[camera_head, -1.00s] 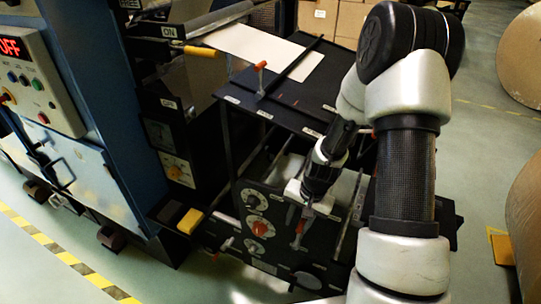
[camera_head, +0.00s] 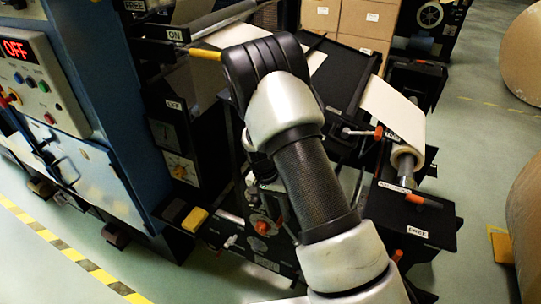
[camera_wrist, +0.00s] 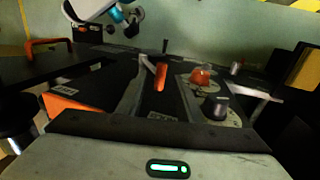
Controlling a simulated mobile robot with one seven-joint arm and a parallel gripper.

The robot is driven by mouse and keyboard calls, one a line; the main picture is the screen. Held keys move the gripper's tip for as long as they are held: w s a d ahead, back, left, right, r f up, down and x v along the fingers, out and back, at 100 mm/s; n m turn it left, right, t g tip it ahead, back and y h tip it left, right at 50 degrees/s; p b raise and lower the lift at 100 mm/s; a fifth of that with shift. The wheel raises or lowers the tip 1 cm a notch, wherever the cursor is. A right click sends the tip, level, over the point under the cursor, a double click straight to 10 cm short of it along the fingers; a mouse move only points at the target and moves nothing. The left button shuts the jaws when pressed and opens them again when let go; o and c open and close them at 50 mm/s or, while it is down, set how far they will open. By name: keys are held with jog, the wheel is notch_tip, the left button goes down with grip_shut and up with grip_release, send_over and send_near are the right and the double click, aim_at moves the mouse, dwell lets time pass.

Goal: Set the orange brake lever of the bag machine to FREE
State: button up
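An orange-gripped lever (camera_head: 425,200) stands at the right end of the black bag machine (camera_head: 440,240). It lies between a white label (camera_head: 393,186) and a label reading FREE (camera_head: 417,232); I cannot tell its exact setting. Another orange handle (camera_head: 378,132) sits higher up, beside the paper roll. In the wrist view an orange handle (camera_wrist: 160,77) stands on a black panel beyond my gripper body (camera_wrist: 165,150); I cannot tell which lever it is.
A paper roll (camera_head: 408,158) sits on the machine near the orange-gripped lever. The wrist view shows a red knob (camera_wrist: 202,77) and a black knob (camera_wrist: 215,107). A blue cabinet (camera_head: 95,110) stands at left, a big kraft roll (camera_head: 525,60) at right. Floor is clear between machine and rolls.

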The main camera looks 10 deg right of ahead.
notch_tip(320, 180, up, 23)
jog(key=a+n+t+y+p, duration=0.1)
jog(key=a+p, duration=0.1)
jog(key=p, duration=0.1)
jog(key=shift+f, duration=0.15)
jog(key=shift+w, duration=0.1)
dwell(0.3)
